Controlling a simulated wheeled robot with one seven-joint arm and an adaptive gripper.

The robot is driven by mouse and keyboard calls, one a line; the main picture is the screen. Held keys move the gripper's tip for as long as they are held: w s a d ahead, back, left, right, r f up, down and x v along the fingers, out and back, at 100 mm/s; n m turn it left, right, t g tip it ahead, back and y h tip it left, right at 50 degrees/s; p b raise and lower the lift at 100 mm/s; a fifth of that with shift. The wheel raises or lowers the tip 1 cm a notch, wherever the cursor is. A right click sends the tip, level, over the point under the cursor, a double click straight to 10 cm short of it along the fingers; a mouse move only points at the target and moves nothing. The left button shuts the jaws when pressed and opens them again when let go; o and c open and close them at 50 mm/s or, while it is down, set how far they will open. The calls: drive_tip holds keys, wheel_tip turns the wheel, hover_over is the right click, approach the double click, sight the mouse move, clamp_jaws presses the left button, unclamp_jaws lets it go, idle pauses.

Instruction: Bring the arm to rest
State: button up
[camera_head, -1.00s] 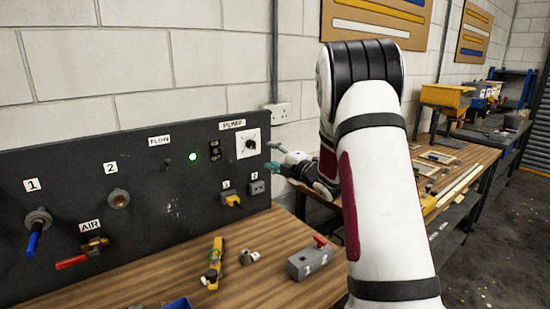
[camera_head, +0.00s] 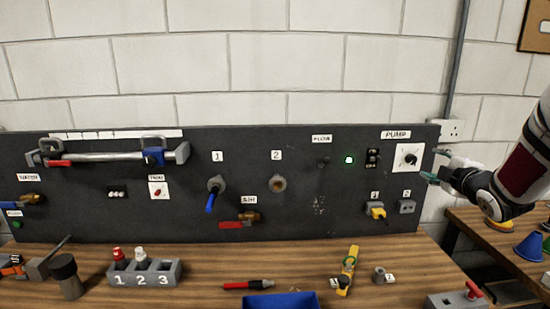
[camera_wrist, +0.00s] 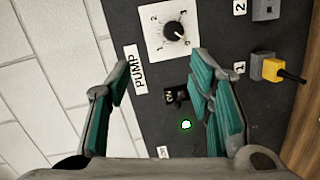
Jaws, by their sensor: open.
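My gripper (camera_head: 437,166) is at the right end of the dark control panel (camera_head: 330,222) in the head view, in front of the wall beside the PUMP dial (camera_head: 408,157). My arm comes in from the right edge. In the wrist view my gripper (camera_wrist: 165,88) has its teal-padded fingers spread apart with nothing between them. Past the fingertips the wrist view shows the PUMP dial (camera_wrist: 174,31), a black switch (camera_wrist: 174,96) and a lit green lamp (camera_wrist: 186,125).
The wooden bench (camera_head: 200,291) below the panel holds a numbered grey block (camera_head: 143,273), a blue bin (camera_head: 281,300), a yellow tool (camera_head: 348,270) and a grey block with a red lever (camera_head: 458,299). A second table (camera_head: 490,236) with cones (camera_head: 529,247) stands at right. A wall socket (camera_head: 452,130) is near my gripper.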

drive_tip(key=s+a+r+m+g+h, duration=0.1)
drive_tip(key=s+a+r+m+g, duration=0.15)
drive_tip(key=s+a+m, duration=0.45)
drive_tip(key=s+a+r+m+g+h, duration=0.1)
drive_tip(key=s+a+r+m+g, duration=0.15)
drive_tip(key=s+a, duration=0.4)
drive_tip(key=s+a+f+m+g+y, duration=0.2)
drive_tip(key=s+a, duration=0.4)
drive_tip(key=s, duration=0.6)
drive_tip(key=s+a+f+m+g+y, duration=0.1)
drive_tip(key=s+a+f+m+g, duration=0.2)
drive_tip(key=s, duration=1)
drive_tip(key=a+f+g, duration=0.1)
drive_tip(key=a, duration=0.2)
drive_tip(key=shift+f+y, duration=0.15)
drive_tip(key=shift+y, duration=0.25)
